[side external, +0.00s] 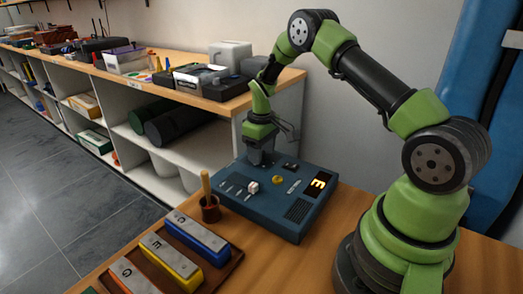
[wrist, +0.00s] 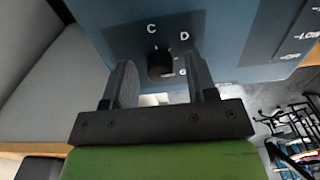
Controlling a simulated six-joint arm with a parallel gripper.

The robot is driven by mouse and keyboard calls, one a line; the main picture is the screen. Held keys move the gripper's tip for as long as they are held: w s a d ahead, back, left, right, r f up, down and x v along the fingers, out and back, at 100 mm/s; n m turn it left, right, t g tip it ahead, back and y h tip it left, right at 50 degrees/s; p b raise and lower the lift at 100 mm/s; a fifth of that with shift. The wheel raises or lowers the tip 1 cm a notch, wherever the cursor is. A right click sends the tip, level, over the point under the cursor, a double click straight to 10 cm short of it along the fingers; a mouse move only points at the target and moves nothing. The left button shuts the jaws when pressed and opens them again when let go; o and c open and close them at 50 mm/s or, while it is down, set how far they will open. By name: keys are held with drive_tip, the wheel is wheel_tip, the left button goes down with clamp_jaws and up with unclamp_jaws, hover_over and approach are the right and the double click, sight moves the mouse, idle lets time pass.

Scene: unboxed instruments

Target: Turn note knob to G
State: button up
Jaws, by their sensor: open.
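The blue instrument box (side external: 262,205) sits on the wooden table, with a lit display (side external: 318,184) showing a glowing character that looks like an E. In the wrist view the round black note knob (wrist: 160,66) stands on the panel, with letters C and D printed above it and a partly covered letter at its lower right. My gripper (wrist: 161,68) is open, with one finger on each side of the knob and a gap visible at the left. In the side view my gripper (side external: 260,160) is low over the box's far corner and hides the knob. The pointer direction is unclear.
A white switch cap (side external: 252,187) and a yellow button (side external: 278,180) are on the box top. A brown cup with a wooden stick (side external: 209,209) stands close to its left. Coloured chime bars (side external: 171,258) lie in a tray in front. A shelf (side external: 190,90) stands behind.

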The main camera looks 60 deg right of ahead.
drive_tip(key=c, duration=0.9)
drive_tip(key=shift+m, duration=0.3)
drive_tip(key=m, duration=0.4)
drive_tip(key=shift+m, duration=2)
drive_tip(key=o, duration=0.9)
